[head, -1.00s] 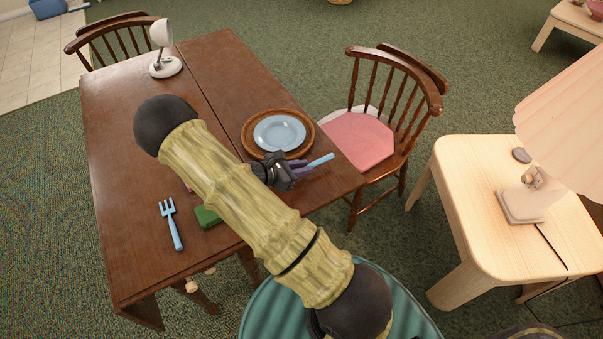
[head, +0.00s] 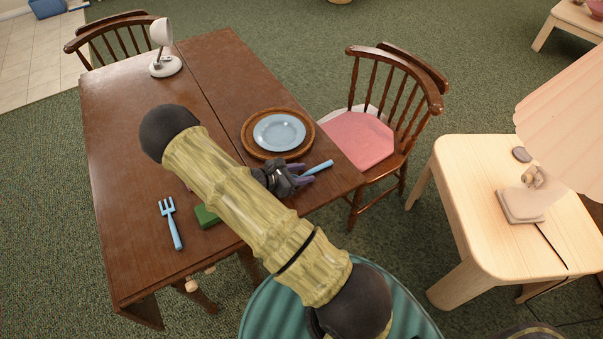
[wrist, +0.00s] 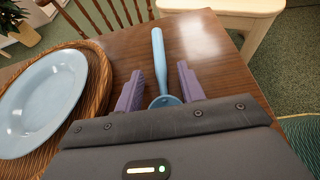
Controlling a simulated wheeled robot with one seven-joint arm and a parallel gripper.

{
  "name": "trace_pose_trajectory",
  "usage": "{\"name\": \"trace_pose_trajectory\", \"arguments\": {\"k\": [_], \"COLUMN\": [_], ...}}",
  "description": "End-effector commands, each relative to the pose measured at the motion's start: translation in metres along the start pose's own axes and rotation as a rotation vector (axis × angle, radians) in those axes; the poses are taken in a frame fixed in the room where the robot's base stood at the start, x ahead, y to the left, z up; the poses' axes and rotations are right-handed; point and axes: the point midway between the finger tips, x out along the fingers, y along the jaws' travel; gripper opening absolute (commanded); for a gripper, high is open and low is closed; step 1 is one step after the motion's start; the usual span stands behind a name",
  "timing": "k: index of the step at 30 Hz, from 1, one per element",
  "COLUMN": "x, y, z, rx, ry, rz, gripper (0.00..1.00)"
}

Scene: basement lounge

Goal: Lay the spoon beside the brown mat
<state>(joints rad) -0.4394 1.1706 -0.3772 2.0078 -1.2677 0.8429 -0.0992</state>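The light blue spoon (wrist: 160,60) lies on the brown table beside the round brown mat (wrist: 101,78), apart from its rim. In the head view, the spoon's handle (head: 319,167) shows to the lower right of the mat (head: 250,148). A light blue plate (head: 279,132) sits on the mat. My gripper (wrist: 161,88) is open, its purple fingers on either side of the spoon's bowl end, with gaps showing on both sides. In the head view, my gripper (head: 303,175) hides the spoon's bowl.
A blue fork (head: 172,223) and a green block (head: 206,217) lie on the table (head: 130,130) to the left. A white lamp (head: 164,60) stands at the back. A chair with a pink seat (head: 357,141) is close to the table's right edge.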

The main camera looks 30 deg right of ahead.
Motion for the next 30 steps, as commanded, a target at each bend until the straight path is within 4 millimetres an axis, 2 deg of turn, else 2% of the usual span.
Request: {"name": "trace_pose_trajectory", "arguments": {"k": [4,8,21,25,30], "x": [-0.008,-0.027,-0.108,-0.119,-0.121], "y": [0.001,0.001,0.001,0.000,0.000], "z": [0.001,0.001,0.001,0.001,0.002], "rx": [0.000,0.001,0.001,0.000,0.000], "ry": [0.000,0.002,0.001,0.001,0.000], "rz": [0.003,0.004,0.003,0.002,0.000], "gripper": [0.39,0.39,0.39,0.39,0.39]}}
